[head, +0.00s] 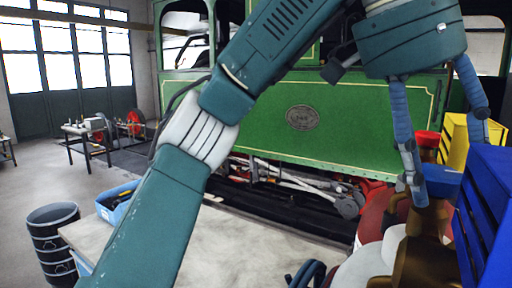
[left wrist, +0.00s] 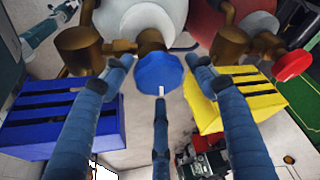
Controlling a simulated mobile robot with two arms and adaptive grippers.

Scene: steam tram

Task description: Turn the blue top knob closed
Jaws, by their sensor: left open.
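The blue top knob (head: 447,178) sits on a brown brass valve (head: 428,222) at the right of the head view. It also shows in the middle of the left wrist view (left wrist: 160,73). My left gripper (head: 444,160) reaches down over it with its fingers spread. In the left wrist view, two fingers stand on either side of the knob and a third finger points at it from below. I cannot tell whether any finger touches it. Dark blue curved parts (head: 306,274) at the bottom of the head view look like a bit of my right gripper, mostly cut off.
A red knob (head: 427,139) sits on another valve behind. A blue crate (head: 490,210) and a yellow crate (head: 456,142) stand close by. White and red tanks (head: 385,225) adjoin the valves. A green steam tram (head: 300,120) fills the back. A dark barrel (head: 52,240) stands at left.

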